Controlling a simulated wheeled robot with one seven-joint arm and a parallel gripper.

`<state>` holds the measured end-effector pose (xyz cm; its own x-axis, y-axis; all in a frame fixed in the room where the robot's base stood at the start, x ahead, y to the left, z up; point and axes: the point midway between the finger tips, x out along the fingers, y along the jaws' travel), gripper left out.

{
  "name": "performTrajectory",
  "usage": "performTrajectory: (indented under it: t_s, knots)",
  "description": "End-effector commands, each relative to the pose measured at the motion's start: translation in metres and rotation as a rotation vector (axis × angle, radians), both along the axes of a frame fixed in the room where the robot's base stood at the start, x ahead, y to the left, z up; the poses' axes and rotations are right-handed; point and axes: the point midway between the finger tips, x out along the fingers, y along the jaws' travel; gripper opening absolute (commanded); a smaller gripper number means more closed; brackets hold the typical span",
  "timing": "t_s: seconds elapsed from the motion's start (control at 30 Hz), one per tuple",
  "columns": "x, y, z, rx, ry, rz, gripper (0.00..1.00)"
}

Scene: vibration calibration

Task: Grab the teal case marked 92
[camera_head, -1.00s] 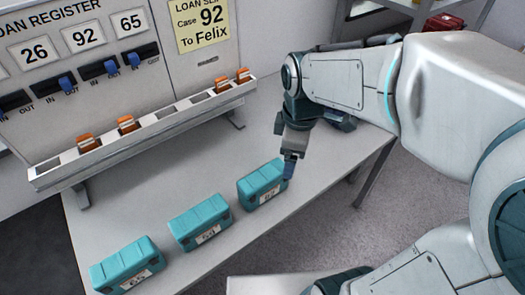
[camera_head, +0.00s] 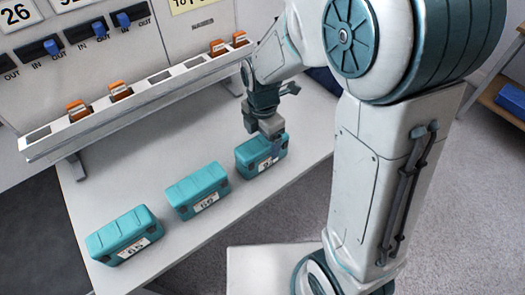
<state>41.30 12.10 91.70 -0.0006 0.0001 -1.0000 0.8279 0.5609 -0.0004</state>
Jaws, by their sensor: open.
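Three teal cases stand in a slanting row on the grey table (camera_head: 130,182). The right case (camera_head: 250,158) has a front label that starts with a 9; the rest is hard to read behind a finger. The middle case (camera_head: 197,188) has a label that looks like 60 or 69. The left case (camera_head: 123,236) appears marked 65. My gripper (camera_head: 273,143) points down at the right case and is open.
A raised rack (camera_head: 150,97) with several slots runs along the back of the table, holding orange pieces (camera_head: 120,91). Behind it stands a panel (camera_head: 100,60) with blue switches. The table is clear between rack and cases. A wooden shelf (camera_head: 495,95) stands at far right.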

Motion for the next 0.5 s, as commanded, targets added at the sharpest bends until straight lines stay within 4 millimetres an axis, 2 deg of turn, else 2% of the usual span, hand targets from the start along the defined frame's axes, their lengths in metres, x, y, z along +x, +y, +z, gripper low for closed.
performTrajectory:
  t_s: [0.23, 0.5]
  knots:
    - [0.000, 0.000, -0.017, -0.001, 0.004, -0.001, 0.83]
    - [0.001, 0.001, -0.053, -0.002, 0.002, -0.002, 0.83]
